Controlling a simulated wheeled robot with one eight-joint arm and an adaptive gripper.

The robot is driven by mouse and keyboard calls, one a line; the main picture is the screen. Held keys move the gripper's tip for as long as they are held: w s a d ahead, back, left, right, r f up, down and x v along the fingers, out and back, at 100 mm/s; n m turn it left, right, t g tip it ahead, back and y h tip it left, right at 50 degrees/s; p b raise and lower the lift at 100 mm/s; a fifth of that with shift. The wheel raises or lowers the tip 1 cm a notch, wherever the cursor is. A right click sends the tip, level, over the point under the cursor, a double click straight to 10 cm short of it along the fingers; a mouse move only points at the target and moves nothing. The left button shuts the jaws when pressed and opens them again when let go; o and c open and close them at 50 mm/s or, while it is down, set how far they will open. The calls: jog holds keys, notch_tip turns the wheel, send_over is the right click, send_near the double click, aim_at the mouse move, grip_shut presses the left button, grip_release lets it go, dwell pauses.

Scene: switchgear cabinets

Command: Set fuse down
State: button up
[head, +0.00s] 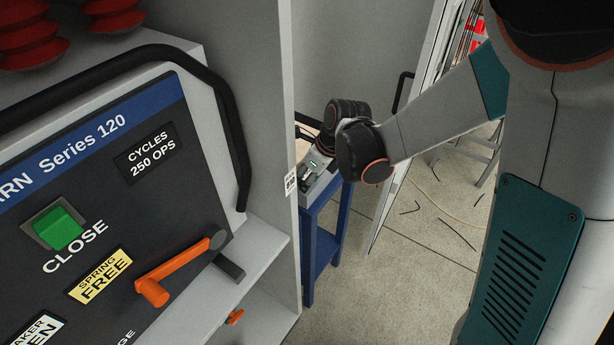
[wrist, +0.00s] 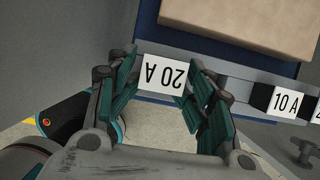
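The fuse (wrist: 163,74) shows in the wrist view as a white block marked 20 A, upside down in the picture. In the head view my wrist (head: 350,140) hangs over the blue stand (head: 323,245), and the fuse cannot be made out there.
A cardboard-brown box (wrist: 240,25) lies on the blue surface just beyond the fuse. A 10 A label (wrist: 286,102) stands on the grey strip to the right, with another cut off at the edge. In the head view, a cabinet with an orange lever (head: 178,268) is left of my arm.

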jog(key=shift+d+r, duration=0.1)
jog(key=p+v, duration=0.5)
jog(key=v, duration=0.7)
jog(key=s+d+r+n+t+h, duration=0.1)
jog(key=s+d+r+n+t, duration=0.1)
jog(key=s+d+r+n, duration=0.3)
jog(key=s+d+r+n+t+h, duration=0.2)
jog(key=s+d+r+n, duration=0.3)
jog(key=s+n, duration=0.7)
jog(key=d+n, duration=0.2)
jog(key=n, duration=0.6)
jog(key=shift+d+n, duration=0.2)
jog(key=shift+n, duration=0.1)
